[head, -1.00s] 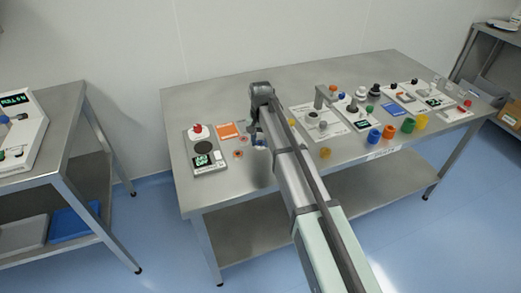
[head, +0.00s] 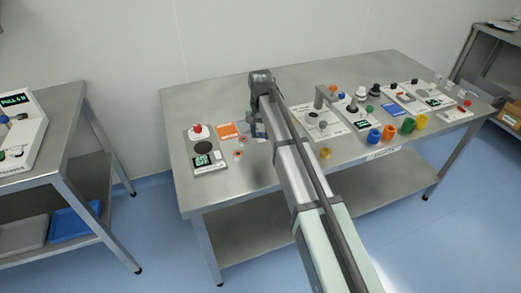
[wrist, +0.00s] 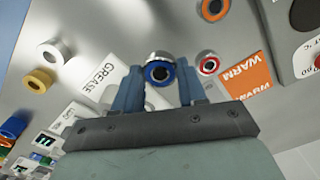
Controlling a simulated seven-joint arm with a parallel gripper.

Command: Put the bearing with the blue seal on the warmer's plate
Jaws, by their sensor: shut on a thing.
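The bearing with the blue seal (wrist: 159,72) is a silver ring with a blue inner band. My gripper (wrist: 160,80) is shut on it, one blue finger on each side. In the head view my gripper (head: 258,130) is above the table, right of the warmer (head: 210,166), and the bearing is hard to make out there. The warmer has a dark round plate (head: 204,147), a red knob and a green display. The plate looks bare. In the wrist view part of the plate (wrist: 306,14) shows at the upper right, apart from the held bearing.
A yellow ring (head: 325,153) and several coloured cups stand to the right.

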